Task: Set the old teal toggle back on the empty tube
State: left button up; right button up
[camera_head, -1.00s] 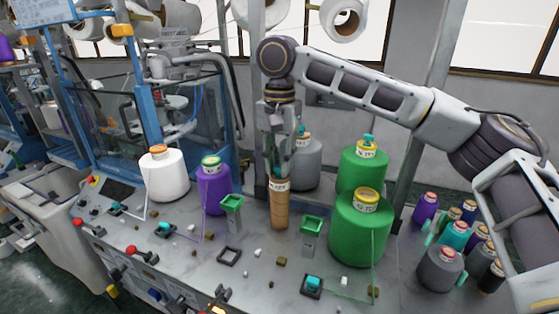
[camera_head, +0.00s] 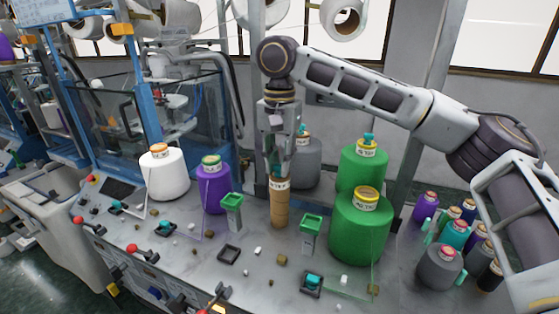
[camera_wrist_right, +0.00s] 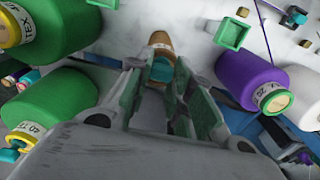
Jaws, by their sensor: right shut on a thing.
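The empty tube (camera_head: 280,210) is a bare brown cone with a pale band at its top, upright on the grey bench in the head view. Its brown part also shows beyond the fingers in the wrist view (camera_wrist_right: 159,39). My right gripper (camera_head: 279,172) points down right over the tube's top. It is shut on the teal toggle (camera_wrist_right: 160,70), which shows between the green-edged fingers. The toggle is at the tube's top end; I cannot tell whether it is seated there. The fingers hide most of it. My left gripper is not in view.
Green cones (camera_head: 358,232) stand close to the right, a purple cone (camera_head: 213,190) and a white cone (camera_head: 163,175) to the left, a grey cone (camera_head: 307,165) behind. Green square-topped posts (camera_head: 311,235) flank the tube. Small spools (camera_head: 440,267) crowd the far right.

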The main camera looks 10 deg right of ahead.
jog(key=shift+f, duration=0.15)
jog(key=o, duration=0.8)
jog(key=shift+w, duration=0.1)
jog(key=shift+c, duration=0.2)
notch_tip(320, 180, up, 12)
dwell(0.4)
dwell(0.3)
dwell(0.5)
